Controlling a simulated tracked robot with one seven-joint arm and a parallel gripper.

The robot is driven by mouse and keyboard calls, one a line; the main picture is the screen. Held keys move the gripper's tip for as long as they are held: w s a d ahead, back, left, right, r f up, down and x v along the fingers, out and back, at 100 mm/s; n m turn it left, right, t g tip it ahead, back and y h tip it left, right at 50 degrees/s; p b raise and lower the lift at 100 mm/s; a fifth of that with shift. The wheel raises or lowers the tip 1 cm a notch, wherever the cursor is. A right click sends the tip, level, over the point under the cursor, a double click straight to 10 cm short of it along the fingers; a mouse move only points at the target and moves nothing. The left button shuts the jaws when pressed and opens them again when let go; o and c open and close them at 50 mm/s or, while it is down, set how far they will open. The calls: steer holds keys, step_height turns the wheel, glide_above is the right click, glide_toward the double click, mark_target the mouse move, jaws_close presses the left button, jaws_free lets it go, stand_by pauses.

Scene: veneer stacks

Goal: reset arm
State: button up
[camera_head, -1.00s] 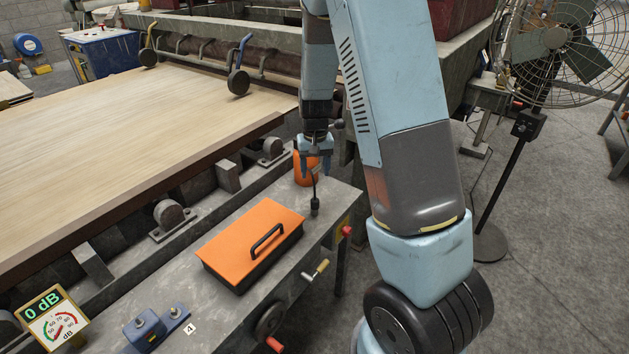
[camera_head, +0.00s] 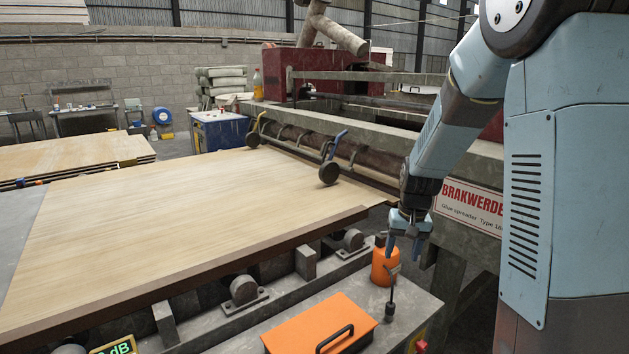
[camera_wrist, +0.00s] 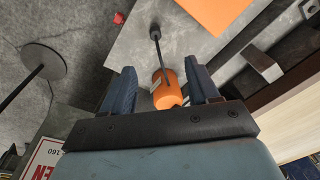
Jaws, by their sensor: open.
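My gripper (camera_head: 403,246) points down at the right of the head view, above the far end of the grey bench (camera_head: 404,310). Its two blue fingers are apart in the wrist view (camera_wrist: 160,85). An orange container (camera_head: 379,268) with a thin dark rod and black tip stands on the bench just below and beside the fingers. In the wrist view the orange container (camera_wrist: 167,92) appears between the fingers, but I cannot tell that either finger touches it. The gripper looks empty.
An orange box lid with a black handle (camera_head: 318,328) lies on the bench nearer me. A large veneer stack (camera_head: 170,215) fills the left. The glue spreader (camera_head: 465,200) stands behind the arm. A blue cabinet (camera_head: 220,132) is farther back.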

steer(key=s+r+t, duration=0.2)
steer(key=s+r, duration=0.7)
steer(key=s, duration=0.3)
steer(key=s+r+n+t, duration=0.1)
steer(key=s+r+t, duration=0.1)
steer(key=s+r, duration=0.8)
steer(key=shift+s+t+h, duration=0.3)
steer(key=shift+s, duration=1)
steer(key=shift+d, duration=0.1)
